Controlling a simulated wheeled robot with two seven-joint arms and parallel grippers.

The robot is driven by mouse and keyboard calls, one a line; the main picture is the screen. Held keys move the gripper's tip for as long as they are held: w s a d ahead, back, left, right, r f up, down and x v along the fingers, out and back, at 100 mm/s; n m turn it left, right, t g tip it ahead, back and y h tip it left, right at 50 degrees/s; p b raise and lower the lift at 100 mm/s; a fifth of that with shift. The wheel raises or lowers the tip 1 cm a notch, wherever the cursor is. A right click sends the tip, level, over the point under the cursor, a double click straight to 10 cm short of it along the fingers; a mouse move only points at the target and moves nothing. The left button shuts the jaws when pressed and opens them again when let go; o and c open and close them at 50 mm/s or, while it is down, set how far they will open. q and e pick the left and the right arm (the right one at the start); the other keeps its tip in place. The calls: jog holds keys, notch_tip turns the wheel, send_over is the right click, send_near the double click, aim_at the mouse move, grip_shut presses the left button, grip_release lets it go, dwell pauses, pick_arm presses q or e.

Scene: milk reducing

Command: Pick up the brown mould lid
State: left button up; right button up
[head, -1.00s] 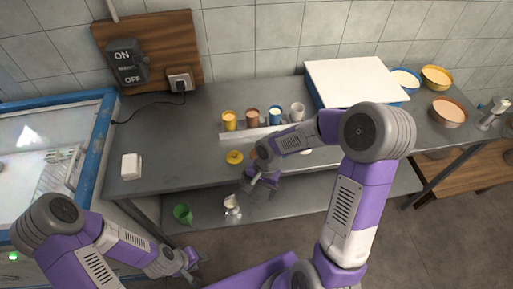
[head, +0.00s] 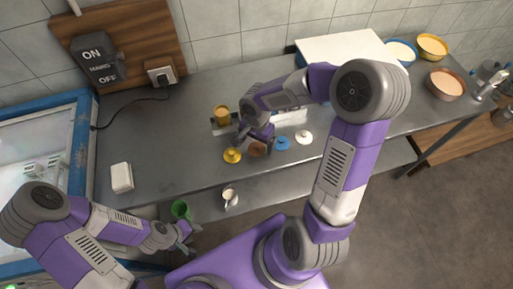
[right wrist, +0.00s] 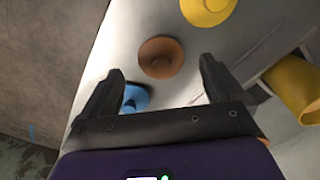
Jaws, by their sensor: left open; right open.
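The brown mould lid (head: 257,149) lies on the grey table, between a yellow lid (head: 232,156) and a blue lid (head: 282,143). My right gripper (head: 256,137) is open and empty just above the brown lid, which it partly hides in the head view. In the right wrist view the brown lid (right wrist: 161,57) shows between the open fingertips, apart from both fingers. The blue lid (right wrist: 136,98) shows close to the left finger there. My left gripper (head: 187,237) is open and empty, low in front of the table.
A white lid (head: 304,136) lies right of the blue one. A green cup (head: 180,209) and a small light jug (head: 230,197) are below the table's front edge.

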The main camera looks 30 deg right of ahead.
aim_at(256, 149)
notch_tip(256, 149, down, 3)
jog(key=shift+r, duration=0.1)
jog(key=shift+w, duration=0.1)
jog(key=c, duration=1.1)
jog(key=shift+r, duration=0.1)
